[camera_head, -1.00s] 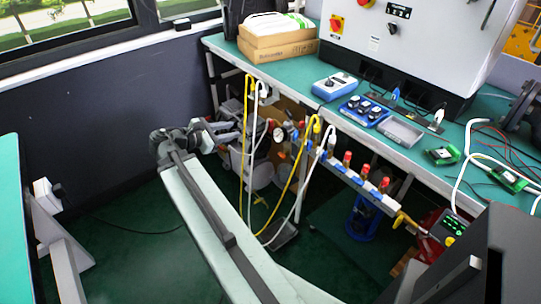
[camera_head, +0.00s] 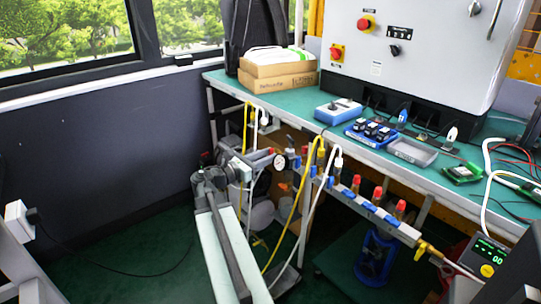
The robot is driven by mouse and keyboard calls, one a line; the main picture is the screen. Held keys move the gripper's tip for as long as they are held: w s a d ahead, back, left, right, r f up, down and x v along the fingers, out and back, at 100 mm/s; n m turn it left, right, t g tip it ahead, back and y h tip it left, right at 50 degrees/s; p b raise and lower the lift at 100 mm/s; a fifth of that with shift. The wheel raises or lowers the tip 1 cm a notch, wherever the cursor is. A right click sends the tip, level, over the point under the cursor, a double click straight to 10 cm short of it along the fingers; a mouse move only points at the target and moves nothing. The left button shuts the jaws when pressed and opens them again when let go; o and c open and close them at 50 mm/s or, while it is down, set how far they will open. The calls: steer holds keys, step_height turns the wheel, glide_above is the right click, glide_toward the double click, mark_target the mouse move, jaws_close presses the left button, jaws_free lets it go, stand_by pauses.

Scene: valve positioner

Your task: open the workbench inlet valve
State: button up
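The workbench (camera_head: 225,82) has a green top. A pipe manifold (camera_head: 345,193) runs along below its front edge, with blue fittings and several red-topped parts (camera_head: 377,195). A round white-faced gauge (camera_head: 281,162) sits at the manifold's left end. I cannot tell for sure which part is the inlet valve. My arm reaches up from the bottom, and my gripper (camera_head: 243,166) is at its far end, just left of the gauge. The gripper is small and dark here, and whether its fingers are apart or touch anything is unclear.
Yellow (camera_head: 300,205) and white hoses (camera_head: 318,210) hang in front of the manifold, close to my arm. A blue device (camera_head: 338,111), a blue tray and a control cabinet (camera_head: 415,50) stand on the bench.

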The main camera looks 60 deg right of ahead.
steer(key=shift+s+d, duration=0.2)
steer(key=shift+d, duration=0.3)
